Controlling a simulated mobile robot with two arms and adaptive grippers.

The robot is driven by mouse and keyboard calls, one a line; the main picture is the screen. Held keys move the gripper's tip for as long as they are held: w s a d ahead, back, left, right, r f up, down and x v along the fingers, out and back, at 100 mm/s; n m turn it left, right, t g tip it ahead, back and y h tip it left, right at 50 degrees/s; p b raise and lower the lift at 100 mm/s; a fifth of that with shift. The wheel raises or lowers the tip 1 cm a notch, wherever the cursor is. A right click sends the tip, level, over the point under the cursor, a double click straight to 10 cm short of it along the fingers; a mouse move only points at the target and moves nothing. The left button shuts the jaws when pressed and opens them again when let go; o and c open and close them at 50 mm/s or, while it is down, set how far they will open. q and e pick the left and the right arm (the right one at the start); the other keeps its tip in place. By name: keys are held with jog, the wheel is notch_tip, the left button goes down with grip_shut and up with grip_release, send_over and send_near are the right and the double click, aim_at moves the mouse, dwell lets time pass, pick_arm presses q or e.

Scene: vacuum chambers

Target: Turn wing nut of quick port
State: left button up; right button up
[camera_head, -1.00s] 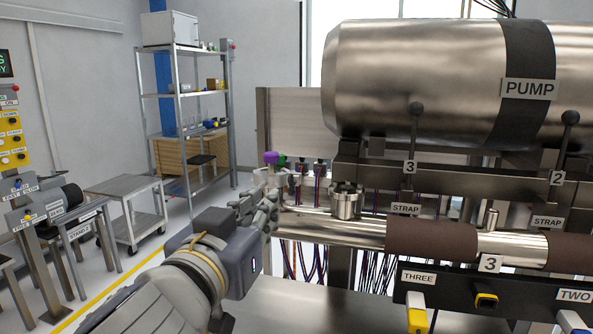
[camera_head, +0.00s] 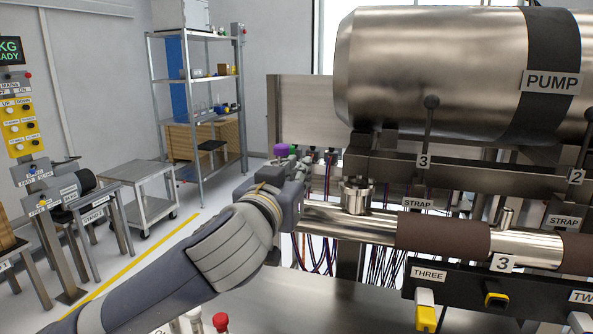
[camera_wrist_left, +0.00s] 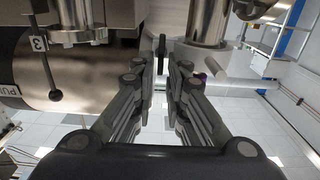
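My left gripper (camera_head: 288,174) reaches in to the left end of the steel pipe (camera_head: 335,222) below the pump. In the left wrist view the left gripper (camera_wrist_left: 160,68) is open, with its two fingers apart on either side of a small dark upright piece (camera_wrist_left: 161,48), which may be the wing nut. I cannot tell whether either finger touches it. A purple knob (camera_head: 281,150) shows just behind the gripper in the head view. The hand hides the quick port in the head view. My right gripper is not in view.
The large steel pump (camera_head: 440,75) and its dark frame fill the upper right. A lever tagged 3 (camera_head: 430,125) stands in front of the pump. Cables hang below the pipe.

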pick_arm(q)
jog(key=shift+w, duration=0.15)
jog(key=shift+c, duration=1.4)
grip_shut()
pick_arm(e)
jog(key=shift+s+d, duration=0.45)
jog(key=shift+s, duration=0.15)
pick_arm(q)
jog(key=shift+d+m, duration=0.1)
jog(key=shift+m, duration=0.2)
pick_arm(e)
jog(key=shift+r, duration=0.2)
